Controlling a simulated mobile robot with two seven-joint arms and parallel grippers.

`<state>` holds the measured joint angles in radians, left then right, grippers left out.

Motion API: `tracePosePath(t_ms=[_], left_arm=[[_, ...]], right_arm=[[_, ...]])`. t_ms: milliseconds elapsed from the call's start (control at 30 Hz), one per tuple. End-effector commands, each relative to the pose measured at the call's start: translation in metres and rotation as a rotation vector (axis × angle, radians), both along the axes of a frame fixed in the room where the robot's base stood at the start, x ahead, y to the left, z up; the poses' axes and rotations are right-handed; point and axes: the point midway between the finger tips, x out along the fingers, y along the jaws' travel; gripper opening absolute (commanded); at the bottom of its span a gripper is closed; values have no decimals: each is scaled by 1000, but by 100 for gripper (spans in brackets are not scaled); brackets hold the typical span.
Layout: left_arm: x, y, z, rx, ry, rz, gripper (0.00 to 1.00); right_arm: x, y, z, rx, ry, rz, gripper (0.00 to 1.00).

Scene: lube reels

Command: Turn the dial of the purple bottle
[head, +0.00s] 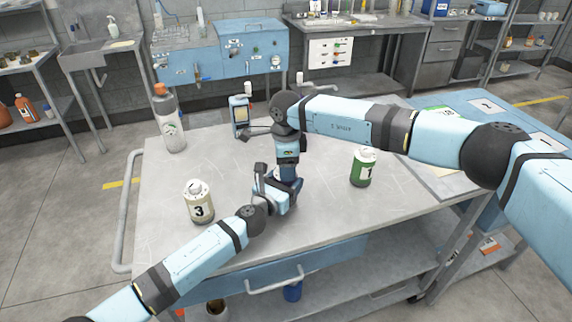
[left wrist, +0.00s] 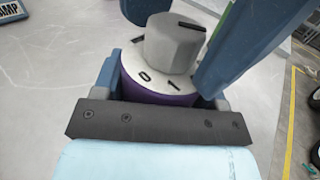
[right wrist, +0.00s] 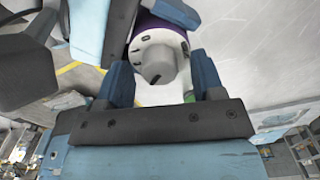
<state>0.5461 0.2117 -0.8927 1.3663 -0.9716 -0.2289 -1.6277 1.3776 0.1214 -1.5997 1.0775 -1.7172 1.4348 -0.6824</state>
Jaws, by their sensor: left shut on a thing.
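The purple bottle shows in the left wrist view as a purple body (left wrist: 160,94) under a white ring marked 0 and 1, with a grey dial (left wrist: 176,42) on top. In the head view the grippers mostly hide it. My left gripper (head: 284,186) is shut around the bottle's body from the front left, a finger on each side. My right gripper (head: 288,170) comes from above. In the right wrist view its fingers stand apart on both sides of the grey dial (right wrist: 157,63), with visible gaps; contact with the dial cannot be told.
A cream bottle marked 3 (head: 198,205) stands left on the table (head: 240,265), a green bottle marked 1 (head: 363,168) right. A tall grey bottle with orange cap (head: 170,125) and a blue device (head: 240,116) stand behind. The front table area is clear.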

Motion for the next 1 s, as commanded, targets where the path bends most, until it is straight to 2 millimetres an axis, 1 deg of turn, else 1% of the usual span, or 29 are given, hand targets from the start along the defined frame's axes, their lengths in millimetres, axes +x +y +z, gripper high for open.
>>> tracePosePath(t_ms=[200,267,333,467,600,733,900,1000], left_arm=[[-1,-1,-1,1,1,-2,34],[-1,-1,-1,1,1,-2,34],[-1,-1,-1,1,1,-2,34],[-1,-1,-1,1,1,-3,34],[-1,-2,-1,1,1,-3,34],[-1,-2,-1,1,1,-3,34],[-1,-2,-1,0,0,-3,34],[-1,-2,-1,0,0,-3,34]], right_arm=[[0,1,0,1,0,1,62],[0,1,3,1,0,1,62],[0,1,10,1,-1,1,62],[0,1,34,1,-3,2,62],[0,1,65,1,-4,2,62],[0,1,90,1,-3,0,62],[0,1,112,0,-2,0,62],[-1,0,118,0,0,0,62]])
